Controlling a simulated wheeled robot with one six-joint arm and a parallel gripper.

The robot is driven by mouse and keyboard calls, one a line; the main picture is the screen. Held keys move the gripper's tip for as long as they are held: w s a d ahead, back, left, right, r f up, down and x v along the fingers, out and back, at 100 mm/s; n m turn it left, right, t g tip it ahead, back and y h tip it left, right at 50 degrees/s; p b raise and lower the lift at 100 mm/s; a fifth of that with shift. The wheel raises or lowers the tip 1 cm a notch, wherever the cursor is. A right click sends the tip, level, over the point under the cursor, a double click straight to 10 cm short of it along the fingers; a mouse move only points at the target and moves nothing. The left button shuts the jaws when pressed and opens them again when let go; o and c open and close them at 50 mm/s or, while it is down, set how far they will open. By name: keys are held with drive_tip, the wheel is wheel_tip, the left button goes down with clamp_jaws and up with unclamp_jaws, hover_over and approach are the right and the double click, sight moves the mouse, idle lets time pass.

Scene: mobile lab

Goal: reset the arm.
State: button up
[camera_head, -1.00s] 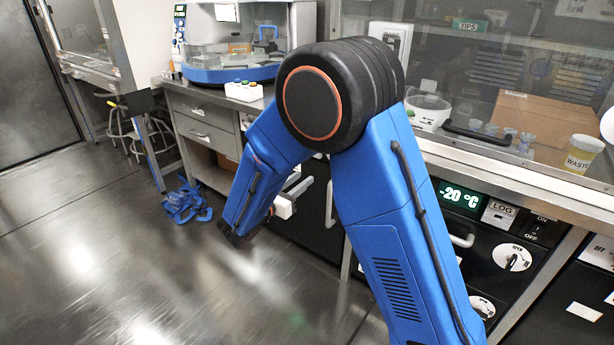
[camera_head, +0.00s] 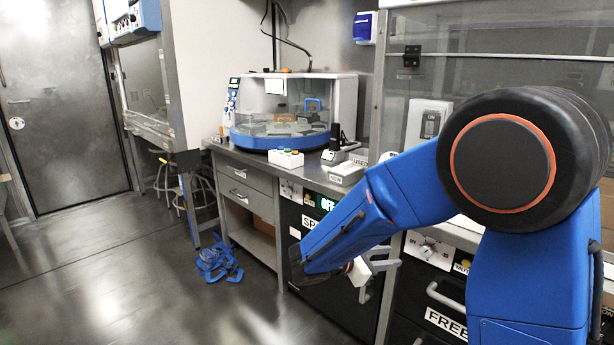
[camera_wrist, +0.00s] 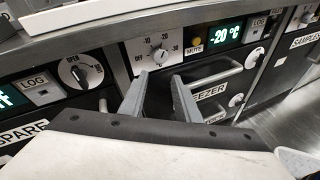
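My blue arm with its black round joint fills the right side of the head view. My gripper (camera_head: 372,268) is partly hidden behind the arm's forearm there, in front of the freezer fronts. In the wrist view my gripper (camera_wrist: 160,92) shows two grey fingers standing apart with nothing between them. Behind them is a freezer front (camera_wrist: 215,85) with a temperature dial, a green "-20 °C" display and a bar handle. The fingers are not seen gripping the handle.
A crumpled blue object (camera_head: 216,262) lies on the floor. Open floor (camera_head: 110,270) lies at left, with stools (camera_head: 165,180) near the back bench.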

drive_tip(key=s+d+r+m+g+y, duration=0.1)
drive_tip(key=s+d+m+g+y, duration=0.2)
drive_tip(key=s+d+m, duration=0.45)
drive_tip(key=s+d+m+g+y, duration=0.2)
drive_tip(key=s+d, duration=0.2)
drive_tip(key=s, duration=0.6)
drive_tip(key=s+a+r+m+t+y, duration=0.1)
drive_tip(key=s+a+m+y, duration=0.1)
drive_tip(key=s+m+y, duration=0.2)
drive_tip(key=s+a+r+m+t+y, duration=0.1)
drive_tip(key=s+a+m+t+y, duration=0.1)
drive_tip(key=s+m, duration=0.5)
drive_tip(key=shift+s+a+y, duration=0.45)
drive_tip(key=shift+s+y, duration=0.65)
drive_tip(key=shift+s, duration=0.15)
